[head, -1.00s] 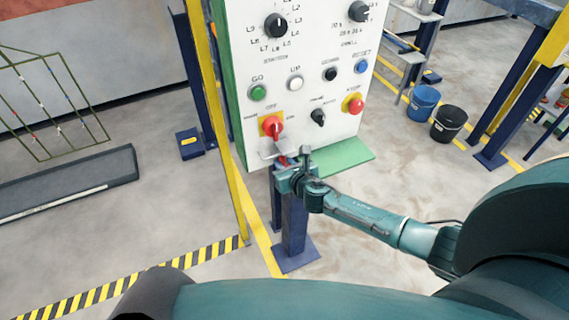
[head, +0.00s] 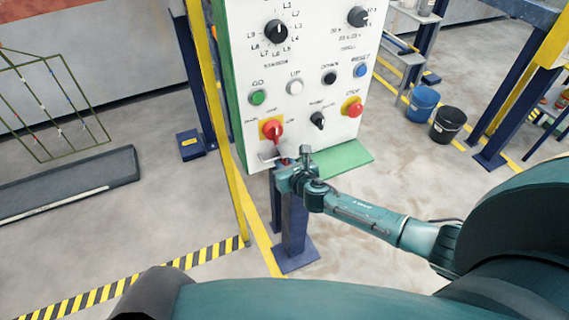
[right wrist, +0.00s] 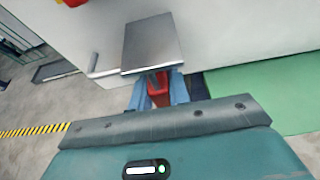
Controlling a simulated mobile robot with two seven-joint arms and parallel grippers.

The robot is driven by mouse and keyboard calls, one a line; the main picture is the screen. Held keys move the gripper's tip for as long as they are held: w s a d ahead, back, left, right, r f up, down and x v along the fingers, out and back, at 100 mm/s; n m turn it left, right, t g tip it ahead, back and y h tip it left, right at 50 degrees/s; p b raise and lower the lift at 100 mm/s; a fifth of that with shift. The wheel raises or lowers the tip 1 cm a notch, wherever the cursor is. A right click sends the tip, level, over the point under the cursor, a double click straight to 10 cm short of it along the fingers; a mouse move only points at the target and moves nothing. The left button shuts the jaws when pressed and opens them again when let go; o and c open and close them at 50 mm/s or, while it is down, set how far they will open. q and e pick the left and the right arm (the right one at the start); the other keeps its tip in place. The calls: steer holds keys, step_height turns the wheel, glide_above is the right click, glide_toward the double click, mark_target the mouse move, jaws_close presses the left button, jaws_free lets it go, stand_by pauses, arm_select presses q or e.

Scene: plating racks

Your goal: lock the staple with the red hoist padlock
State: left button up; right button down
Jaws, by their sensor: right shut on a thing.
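The red hoist padlock (right wrist: 158,92) is between the fingers of my right gripper (right wrist: 160,94) in the right wrist view. My right gripper (head: 284,168) is shut on it just below the lower edge of the white control panel (head: 300,80). A small red part of the padlock shows in the head view (head: 282,161). A grey metal plate (right wrist: 150,42) stands just above the padlock, with a bent pale rod (right wrist: 93,66) to its left. The padlock's shackle and the staple cannot be made out clearly. My left gripper is not in view.
A red rotary switch (head: 271,130) on a yellow plate is just above the gripper. Several buttons and knobs cover the panel. A green shelf (head: 343,158) juts out to the right. A yellow post (head: 222,130) stands to the left.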

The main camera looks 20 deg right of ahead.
steer(key=shift+w+r, duration=0.1)
steer(key=shift+r, duration=0.2)
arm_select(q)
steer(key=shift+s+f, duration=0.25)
arm_select(e)
steer(key=shift+f, duration=0.35)
steer(key=c, duration=1.6)
jaws_free()
steer(key=shift+c, duration=0.2)
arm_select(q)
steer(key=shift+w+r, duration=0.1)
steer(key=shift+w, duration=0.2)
arm_select(e)
steer(key=o, duration=0.4)
steer(key=shift+v, duration=1.1)
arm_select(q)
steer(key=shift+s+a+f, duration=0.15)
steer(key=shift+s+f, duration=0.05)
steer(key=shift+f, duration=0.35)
arm_select(e)
steer(key=v, duration=1.1)
steer(key=shift+f, duration=0.1)
